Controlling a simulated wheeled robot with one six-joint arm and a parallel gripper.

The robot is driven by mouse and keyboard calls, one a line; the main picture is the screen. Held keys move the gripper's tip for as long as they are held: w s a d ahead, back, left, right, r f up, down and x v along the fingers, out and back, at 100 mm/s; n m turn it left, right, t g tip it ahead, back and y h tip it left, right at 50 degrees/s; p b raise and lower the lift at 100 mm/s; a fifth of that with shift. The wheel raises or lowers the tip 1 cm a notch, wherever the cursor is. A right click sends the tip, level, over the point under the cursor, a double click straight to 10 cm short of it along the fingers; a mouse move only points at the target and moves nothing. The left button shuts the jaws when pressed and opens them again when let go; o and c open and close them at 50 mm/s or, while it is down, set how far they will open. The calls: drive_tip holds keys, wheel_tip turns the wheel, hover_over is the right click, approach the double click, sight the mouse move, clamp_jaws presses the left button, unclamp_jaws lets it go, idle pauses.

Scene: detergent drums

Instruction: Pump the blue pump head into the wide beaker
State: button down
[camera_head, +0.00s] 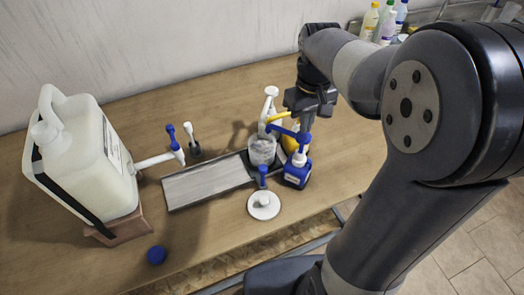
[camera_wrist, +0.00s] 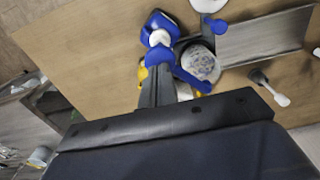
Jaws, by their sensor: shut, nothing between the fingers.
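The blue pump head (camera_head: 287,132) sits on a blue bottle (camera_head: 298,173) with a white collar. Its spout reaches left over the clear wide beaker (camera_head: 262,153), and it shows over the beaker in the wrist view (camera_wrist: 191,80). The beaker (camera_wrist: 200,64) looks whitish and mottled inside; I cannot tell how much liquid it holds. My gripper (camera_head: 305,126) is shut and empty, pointing down right at the top of the pump head. In the wrist view the fingers (camera_wrist: 160,68) overlap the pump, so whether they touch it is unclear.
A yellow pump bottle (camera_head: 290,138) and a white pump (camera_head: 270,97) stand close behind. A white drum (camera_head: 85,155) with a tap stands at left. A grey tray (camera_head: 205,184), a white disc (camera_head: 264,207) and a blue ball (camera_head: 157,255) lie nearby.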

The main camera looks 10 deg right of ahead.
wheel_tip(320, 180, up, 6)
drive_tip(key=p, duration=0.5)
drive_tip(key=shift+f, duration=0.1)
